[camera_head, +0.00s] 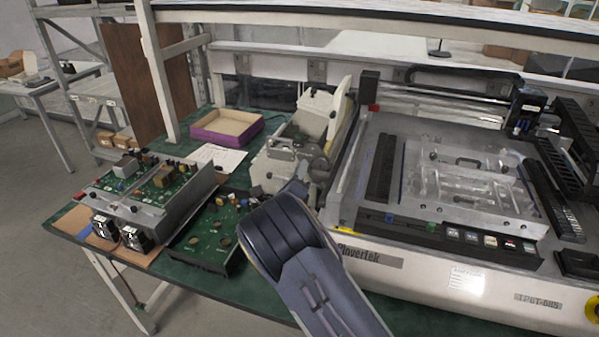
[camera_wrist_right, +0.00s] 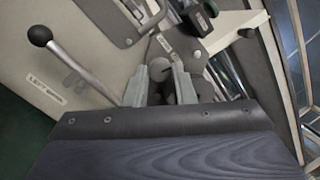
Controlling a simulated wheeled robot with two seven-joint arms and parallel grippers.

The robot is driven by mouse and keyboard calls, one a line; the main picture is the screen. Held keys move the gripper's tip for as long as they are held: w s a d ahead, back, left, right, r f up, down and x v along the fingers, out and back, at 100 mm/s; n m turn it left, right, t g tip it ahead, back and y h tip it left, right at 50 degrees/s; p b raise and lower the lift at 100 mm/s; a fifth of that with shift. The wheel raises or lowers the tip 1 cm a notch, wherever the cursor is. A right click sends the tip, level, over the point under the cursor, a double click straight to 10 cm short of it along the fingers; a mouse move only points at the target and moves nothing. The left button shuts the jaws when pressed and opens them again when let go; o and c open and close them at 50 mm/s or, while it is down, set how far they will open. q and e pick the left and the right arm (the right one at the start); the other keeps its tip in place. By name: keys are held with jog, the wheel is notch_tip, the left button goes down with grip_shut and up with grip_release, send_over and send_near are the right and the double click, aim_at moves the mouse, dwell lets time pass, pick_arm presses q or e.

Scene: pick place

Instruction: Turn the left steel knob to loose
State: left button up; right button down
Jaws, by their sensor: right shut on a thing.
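In the right wrist view a round grey steel knob (camera_wrist_right: 159,69) sits at the tips of my right gripper (camera_wrist_right: 160,85), which is shut on it. The knob is on a cream machine (camera_wrist_right: 85,35) with a black ball-ended lever (camera_wrist_right: 80,62) to the left of the fingers. In the head view this cream machine (camera_head: 290,155) stands on the green table, and my right forearm comes up from the bottom in front of it. The fingertips and the knob are hidden there. I cannot tell how far the knob is turned. My left gripper is not in view.
A large printer-like machine (camera_head: 340,226) fills the right side, close beside my right arm. Circuit boards in a metal chassis (camera_head: 165,205) and a loose green board (camera_head: 205,240) lie at the left. A purple-sided tray (camera_head: 228,137) and white papers (camera_head: 217,157) lie behind.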

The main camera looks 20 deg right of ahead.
jog(key=shift+s+d+r+n+t+y+p, duration=0.15)
jog(key=shift+n+y+p, duration=0.3)
jog(key=shift+n+p, duration=0.85)
jog(key=shift+w+a+f+n+t+y+p, duration=0.1)
jog(key=shift+n+y+p, duration=0.3)
jog(key=shift+n+p, duration=0.9)
jog(key=shift+s+d+r+n+t+y+p, duration=0.15)
jog(key=shift+n+y+p, duration=0.3)
jog(key=shift+n+p, duration=0.85)
jog(key=shift+w+n, duration=0.1)
jog(key=shift+n, duration=0.2)
jog(key=shift+a+b, duration=0.1)
jog(key=shift+b, duration=0.2)
jog(key=c, duration=1.2)
grip_release()
jog(key=shift+f, duration=0.1)
jog(key=shift+c, duration=0.2)
jog(key=b+v, duration=0.1)
jog(key=v, duration=0.6)
jog(key=shift+s+a, duration=0.15)
jog(key=shift+s, duration=0.2)
